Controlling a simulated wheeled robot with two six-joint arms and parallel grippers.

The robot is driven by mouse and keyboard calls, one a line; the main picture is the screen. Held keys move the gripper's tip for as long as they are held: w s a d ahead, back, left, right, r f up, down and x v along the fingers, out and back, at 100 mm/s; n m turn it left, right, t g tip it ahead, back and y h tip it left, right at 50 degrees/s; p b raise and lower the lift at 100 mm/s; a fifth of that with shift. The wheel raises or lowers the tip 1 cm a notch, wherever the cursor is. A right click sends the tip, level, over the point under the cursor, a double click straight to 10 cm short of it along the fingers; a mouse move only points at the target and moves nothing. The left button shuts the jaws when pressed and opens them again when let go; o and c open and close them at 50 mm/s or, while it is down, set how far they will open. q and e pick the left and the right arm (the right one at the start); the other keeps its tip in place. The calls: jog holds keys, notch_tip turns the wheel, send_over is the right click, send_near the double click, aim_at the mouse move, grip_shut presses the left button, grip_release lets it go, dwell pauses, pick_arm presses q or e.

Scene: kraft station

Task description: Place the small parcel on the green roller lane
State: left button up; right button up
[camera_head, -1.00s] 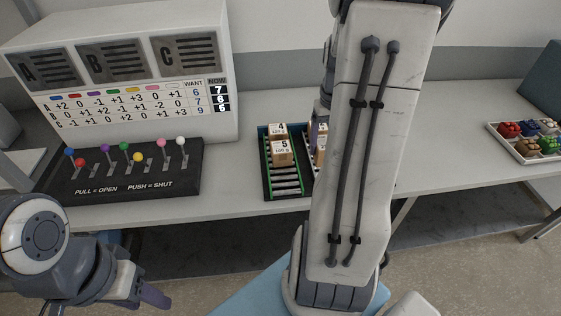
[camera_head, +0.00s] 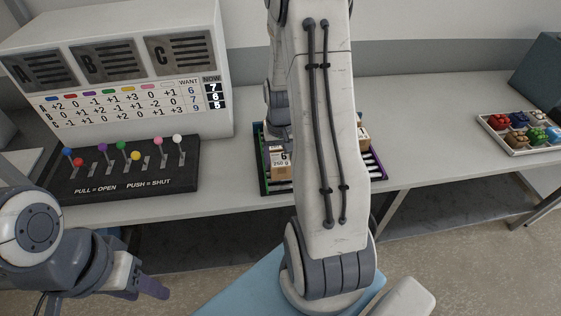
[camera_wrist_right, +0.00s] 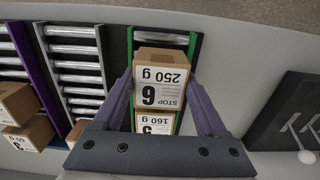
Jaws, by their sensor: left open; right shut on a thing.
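A small brown cardboard parcel marked 6, 250 g (camera_head: 281,166) is in my right gripper, which is shut on it. In the right wrist view the same parcel (camera_wrist_right: 160,72) sits between the two fingers of my right gripper (camera_wrist_right: 160,85). It is over the green-edged roller lane (camera_wrist_right: 194,45); I cannot tell whether it touches the rollers. Another parcel marked 160 g (camera_wrist_right: 155,122) is in the same lane beside it, partly hidden by my gripper. In the head view my right arm covers much of the lanes. My left gripper (camera_head: 148,288) is open and empty at the lower left.
A grey-roller lane (camera_wrist_right: 80,75) and a purple-edged lane (camera_wrist_right: 35,70) lie beside the green one. Several parcels (camera_wrist_right: 30,133) are there. A lever box (camera_head: 125,170) and score board (camera_head: 130,75) stand left. A tray of coloured items (camera_head: 520,132) is at right.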

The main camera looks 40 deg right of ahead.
jog(key=shift+f, duration=0.65)
jog(key=shift+f, duration=0.25)
jog(key=o, duration=1.6)
jog(key=shift+c, duration=0.2)
jog(key=shift+r, duration=0.1)
